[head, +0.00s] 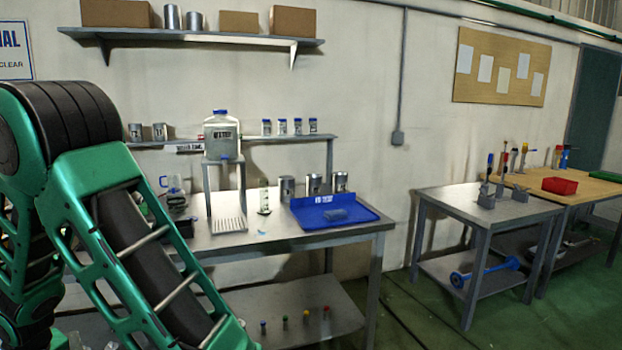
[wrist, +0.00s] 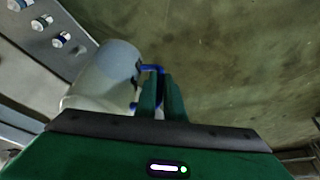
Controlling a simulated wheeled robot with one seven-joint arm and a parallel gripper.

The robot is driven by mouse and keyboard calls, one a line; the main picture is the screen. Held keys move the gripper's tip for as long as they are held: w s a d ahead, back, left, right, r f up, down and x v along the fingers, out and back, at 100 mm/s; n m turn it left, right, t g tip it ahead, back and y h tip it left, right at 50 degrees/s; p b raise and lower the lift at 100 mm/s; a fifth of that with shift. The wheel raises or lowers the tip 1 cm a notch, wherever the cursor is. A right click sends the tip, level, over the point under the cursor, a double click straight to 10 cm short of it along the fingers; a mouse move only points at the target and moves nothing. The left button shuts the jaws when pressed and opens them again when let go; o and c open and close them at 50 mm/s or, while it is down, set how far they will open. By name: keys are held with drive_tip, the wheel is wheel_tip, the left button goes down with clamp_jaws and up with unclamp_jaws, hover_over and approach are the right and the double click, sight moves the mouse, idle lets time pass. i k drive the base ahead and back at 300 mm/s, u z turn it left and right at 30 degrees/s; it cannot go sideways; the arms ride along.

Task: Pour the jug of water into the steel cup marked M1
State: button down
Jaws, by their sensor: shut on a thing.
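In the wrist view my gripper (wrist: 160,95) is shut on the blue handle of a pale, see-through jug (wrist: 105,75). The jug lies on the left of the fingers; its water level cannot be made out. In the head view a clear vessel with a blue handle (head: 173,183) shows at the left end of the steel bench; I cannot tell whether it is this jug. My gripper is not clearly seen there. Steel cups (head: 287,189), (head: 314,185), (head: 340,182) stand by the blue tray. More marked cups (head: 135,132), (head: 160,132) stand on the wall shelf. No M1 marking is readable.
A blue tray (head: 360,217) with a blue-grey item covers the bench's right end. A blue-capped tank (head: 221,135) stands on a metal stand (head: 206,190) mid-bench. Small blue-capped bottles (head: 282,127) line the shelf. A side table (head: 455,201) is at right, past open floor.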

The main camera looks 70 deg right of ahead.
sight(314, 181)
drive_tip(key=z, duration=0.05)
drive_tip(key=k, duration=1.45)
drive_tip(key=z, duration=1.65)
drive_tip(key=i, duration=0.95)
drive_tip(key=z, duration=0.15)
